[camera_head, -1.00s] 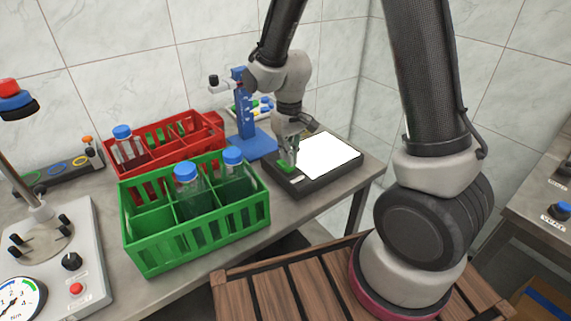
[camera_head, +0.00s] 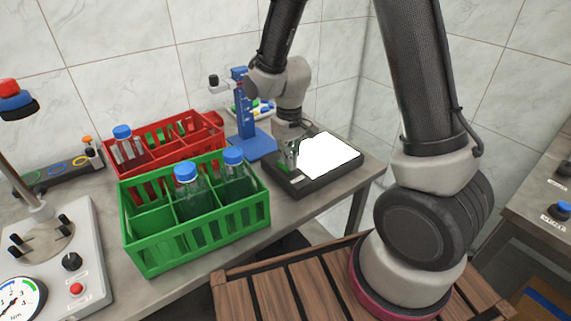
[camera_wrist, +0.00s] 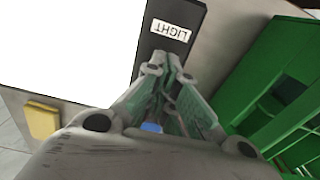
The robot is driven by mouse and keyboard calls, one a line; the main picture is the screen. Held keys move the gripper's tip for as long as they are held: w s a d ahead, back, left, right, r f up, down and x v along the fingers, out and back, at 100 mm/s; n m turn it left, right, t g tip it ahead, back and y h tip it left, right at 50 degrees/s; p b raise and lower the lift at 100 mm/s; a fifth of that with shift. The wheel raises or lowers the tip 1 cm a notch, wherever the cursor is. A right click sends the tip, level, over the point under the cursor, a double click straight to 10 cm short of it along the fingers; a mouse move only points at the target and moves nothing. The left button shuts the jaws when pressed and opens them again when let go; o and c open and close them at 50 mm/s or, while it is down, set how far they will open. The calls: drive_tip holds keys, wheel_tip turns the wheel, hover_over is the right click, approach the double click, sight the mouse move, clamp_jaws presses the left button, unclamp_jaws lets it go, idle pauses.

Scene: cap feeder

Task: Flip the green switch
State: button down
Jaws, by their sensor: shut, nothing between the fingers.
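The green switch (camera_head: 283,168) is on the near left border of the black light box (camera_head: 318,186), beside its bright white panel (camera_head: 335,157). My gripper (camera_head: 287,166) is shut and empty, pointing down at the switch and partly covering it. I cannot tell whether the fingertips touch it. In the wrist view the shut fingertips (camera_wrist: 166,56) are just below the white "LIGHT" label (camera_wrist: 171,30) on the box's dark border. The switch is hidden there behind the fingers, with only green tints showing around them.
A green crate (camera_head: 197,240) with blue-capped bottles stands left of the box, close to my gripper. A red crate (camera_head: 213,130) and a blue stand (camera_head: 262,145) are behind. A control unit with a red button (camera_head: 77,289) is at the left. The box's right side is clear.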

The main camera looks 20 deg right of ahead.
drive_tip(key=shift+f, duration=0.3)
drive_tip(key=shift+r, duration=3.55)
drive_tip(key=shift+s+d, duration=0.15)
drive_tip(key=shift+s, duration=0.15)
drive_tip(key=s+d+r+m+t, duration=0.3)
drive_tip(key=s+d+r+t, duration=0.1)
drive_tip(key=s+d+r, duration=1)
drive_tip(key=s+r, duration=0.4)
drive_tip(key=shift+s+d+r+m, duration=0.15)
drive_tip(key=shift+s+d+m, duration=0.05)
drive_tip(key=shift+d+m, duration=0.1)
